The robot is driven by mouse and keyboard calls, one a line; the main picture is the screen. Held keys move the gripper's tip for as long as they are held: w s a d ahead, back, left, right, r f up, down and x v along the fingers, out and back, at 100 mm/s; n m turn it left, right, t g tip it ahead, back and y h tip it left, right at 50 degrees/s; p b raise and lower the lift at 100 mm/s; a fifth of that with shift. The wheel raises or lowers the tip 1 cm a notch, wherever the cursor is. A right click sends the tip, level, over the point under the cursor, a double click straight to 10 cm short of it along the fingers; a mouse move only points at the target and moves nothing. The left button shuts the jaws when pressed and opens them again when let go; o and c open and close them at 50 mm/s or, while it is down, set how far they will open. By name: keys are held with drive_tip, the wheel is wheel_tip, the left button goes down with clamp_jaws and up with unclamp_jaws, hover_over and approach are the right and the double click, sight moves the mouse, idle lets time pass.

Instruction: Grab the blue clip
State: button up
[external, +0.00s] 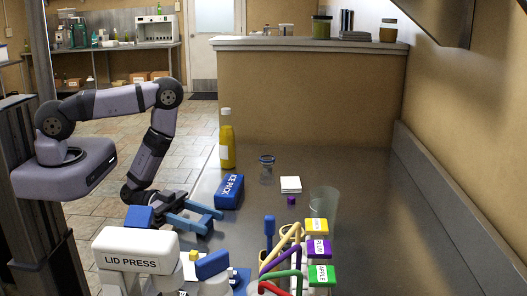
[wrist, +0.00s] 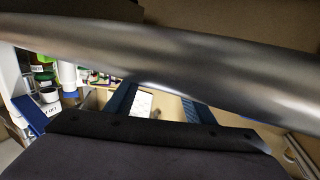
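No item is plainly a blue clip. The closest match is a small upright blue piece (external: 270,227) among the coloured handles at the front of the counter; its lower part is hard to make out. My gripper (external: 214,220) is low over the counter's left side, left of that piece and apart from it. Its two blue-grey fingers are spread, with nothing visible between them. In the wrist view my gripper (wrist: 158,98) also shows its fingers apart. A blue item (wrist: 28,115) is at the left there; I cannot tell what it is.
The blue ice pack (external: 229,192) lies just beyond my fingers. The white lid press (external: 135,248) stands in front of them. A yellow bottle (external: 227,140), a small jar (external: 266,170) and a clear cylinder (external: 323,208) stand farther on. The counter's right side is clear.

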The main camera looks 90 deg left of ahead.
sight(204, 220)
drive_tip(key=shift+c, duration=1.4)
drive_tip(key=shift+r, duration=0.1)
wheel_tip(204, 220, up, 8)
drive_tip(key=shift+r+p, duration=0.15)
drive_tip(key=shift+p, duration=0.3)
drive_tip(key=shift+r+p, duration=0.75)
drive_tip(key=shift+p, duration=0.15)
